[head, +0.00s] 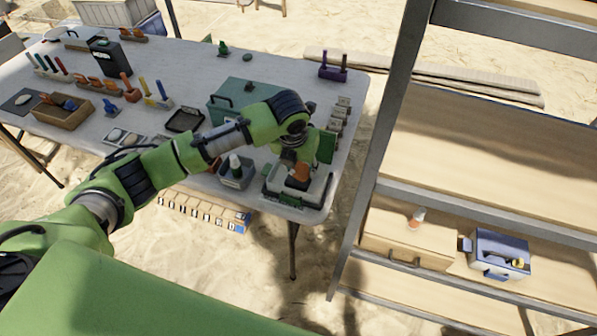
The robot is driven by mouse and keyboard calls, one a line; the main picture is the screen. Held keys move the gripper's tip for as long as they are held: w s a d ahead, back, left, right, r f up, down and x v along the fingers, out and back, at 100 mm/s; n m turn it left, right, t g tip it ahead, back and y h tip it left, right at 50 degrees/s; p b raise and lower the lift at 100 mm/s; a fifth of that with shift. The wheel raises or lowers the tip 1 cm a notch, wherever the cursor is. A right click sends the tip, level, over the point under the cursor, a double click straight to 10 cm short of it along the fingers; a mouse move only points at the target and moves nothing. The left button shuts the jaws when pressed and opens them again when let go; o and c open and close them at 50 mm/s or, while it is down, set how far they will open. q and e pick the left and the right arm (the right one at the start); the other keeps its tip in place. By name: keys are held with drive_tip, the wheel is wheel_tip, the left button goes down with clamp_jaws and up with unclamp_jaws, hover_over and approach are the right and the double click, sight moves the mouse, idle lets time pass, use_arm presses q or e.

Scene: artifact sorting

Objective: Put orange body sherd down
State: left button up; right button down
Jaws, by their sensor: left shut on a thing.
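The sherd shows as an orange patch below the fingers, inside the outline of the tray. I cannot tell whether it touches the tray's floor. My wrist hides part of the tray's back side. My right gripper is not in view.
A green box (231,101) is behind my forearm. A shelf rack (398,130) with a blue-grey case (499,254) stands on the right.

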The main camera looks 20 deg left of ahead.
sight(298, 171)
use_arm(q)
drive_tip(key=shift+w+a+f, duration=0.15)
drive_tip(key=shift+w+f, duration=0.1)
drive_tip(key=shift+f, duration=0.15)
drive_tip(key=shift+w+a+f, duration=0.2)
drive_tip(key=shift+w+f, duration=0.1)
drive_tip(key=shift+f, duration=0.15)
wheel_tip(298, 171, down, 2)
drive_tip(key=shift+f, duration=0.55)
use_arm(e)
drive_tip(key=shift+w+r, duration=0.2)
use_arm(q)
drive_tip(key=shift+f, duration=0.1)
drive_tip(key=o, duration=1.1)
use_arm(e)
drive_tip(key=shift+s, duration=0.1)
